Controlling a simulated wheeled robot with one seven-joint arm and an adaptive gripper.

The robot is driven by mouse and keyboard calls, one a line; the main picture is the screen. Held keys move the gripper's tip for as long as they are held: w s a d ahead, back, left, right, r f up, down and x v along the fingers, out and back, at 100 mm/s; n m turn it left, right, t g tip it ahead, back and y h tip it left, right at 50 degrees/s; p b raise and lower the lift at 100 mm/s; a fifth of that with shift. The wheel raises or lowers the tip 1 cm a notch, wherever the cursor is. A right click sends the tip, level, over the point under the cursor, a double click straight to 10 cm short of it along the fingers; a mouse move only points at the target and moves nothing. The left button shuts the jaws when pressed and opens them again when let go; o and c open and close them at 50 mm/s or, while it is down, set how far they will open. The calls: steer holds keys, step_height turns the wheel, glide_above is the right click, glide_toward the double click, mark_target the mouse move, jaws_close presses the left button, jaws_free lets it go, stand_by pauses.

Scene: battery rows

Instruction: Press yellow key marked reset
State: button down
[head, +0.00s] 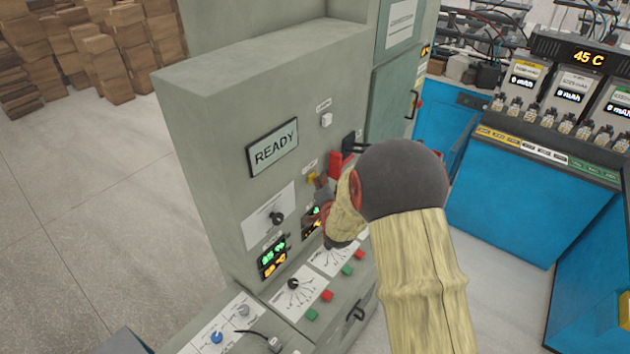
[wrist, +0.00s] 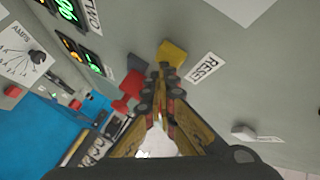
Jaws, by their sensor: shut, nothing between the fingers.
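The yellow key (wrist: 173,53) sticks out of the grey panel in the wrist view, beside a white label (wrist: 206,68) reading RESET. It also shows small in the head view (head: 311,177), left of my wrist. My gripper (wrist: 163,74) is shut and empty, its fingertips very close to the lower edge of the yellow key. I cannot tell whether they touch it. In the head view my gripper (head: 321,184) is at the panel front, partly hidden by my own arm.
A white switch (wrist: 243,132) is at lower right. The cabinet's READY screen (head: 273,147) is to the left; blue benches (head: 530,200) stand at right. Open floor lies left.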

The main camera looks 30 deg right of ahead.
steer(key=shift+s, duration=0.1)
steer(key=shift+s+d+b, duration=0.25)
steer(key=shift+s+b, duration=0.1)
steer(key=shift+s, duration=0.35)
steer(key=s, duration=0.1)
steer(key=s+d, duration=0.1)
steer(key=s, duration=0.2)
steer(key=shift+s+d+b, duration=0.35)
steer(key=shift+b, duration=0.05)
stand_by(0.9)
